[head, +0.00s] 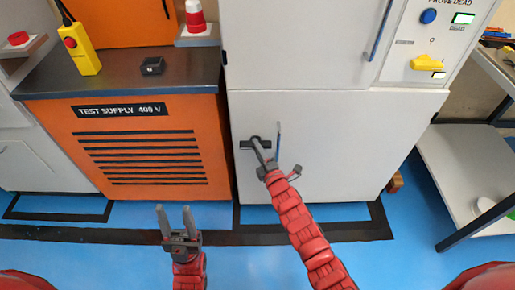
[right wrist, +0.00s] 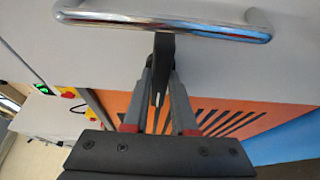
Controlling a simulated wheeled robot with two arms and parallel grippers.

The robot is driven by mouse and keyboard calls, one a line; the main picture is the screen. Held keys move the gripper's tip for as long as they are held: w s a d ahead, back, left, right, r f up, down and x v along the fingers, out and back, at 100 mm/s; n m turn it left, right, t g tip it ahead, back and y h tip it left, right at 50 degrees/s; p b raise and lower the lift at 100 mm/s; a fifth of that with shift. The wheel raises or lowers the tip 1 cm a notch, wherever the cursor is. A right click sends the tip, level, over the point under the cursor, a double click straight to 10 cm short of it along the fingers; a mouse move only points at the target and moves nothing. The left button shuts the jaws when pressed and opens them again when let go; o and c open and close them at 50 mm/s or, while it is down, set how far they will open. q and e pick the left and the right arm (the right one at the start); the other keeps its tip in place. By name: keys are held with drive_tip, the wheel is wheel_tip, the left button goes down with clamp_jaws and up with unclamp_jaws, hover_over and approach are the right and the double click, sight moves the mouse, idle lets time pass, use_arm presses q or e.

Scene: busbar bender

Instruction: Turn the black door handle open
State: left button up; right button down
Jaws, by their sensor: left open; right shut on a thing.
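The black door handle (head: 247,145) sits on the front of the white lower cabinet door (head: 330,130). In the right wrist view the dark handle (right wrist: 164,52) lies between the fingertips of my right gripper (right wrist: 161,88). My right gripper (head: 263,158) is shut on it, and its fingers partly hide the handle. The door looks closed against the cabinet. My left gripper (head: 175,215) is open and empty, low in front of the orange cabinet and apart from the handle.
A chrome bar handle (right wrist: 165,22) is close beside the black handle; it also shows in the head view (head: 278,142). The orange test supply cabinet (head: 145,150) adjoins on the left. A metal shelf (head: 465,165) stands at right. Blue floor (head: 130,260) lies open in front.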

drive_tip(key=shift+f, duration=0.1)
idle(0.3)
drive_tip(key=shift+a+f+m+t+h+b, duration=0.1)
drive_tip(key=shift+m+t+h+b, duration=1)
drive_tip(key=shift+m, duration=2.6)
drive_tip(key=shift+a+f+m+t+h+b, duration=0.1)
drive_tip(key=shift+m+t+h+b, duration=0.95)
drive_tip(key=shift+m, duration=2.65)
drive_tip(key=shift+a+f+m+t+h+b, duration=0.1)
drive_tip(key=shift+m+t+h+b, duration=0.95)
drive_tip(key=shift+m, duration=2.65)
drive_tip(key=shift+m+g+b, duration=0.3)
drive_tip(key=shift+b, duration=0.15)
drive_tip(key=c, duration=0.7)
unclamp_jaws()
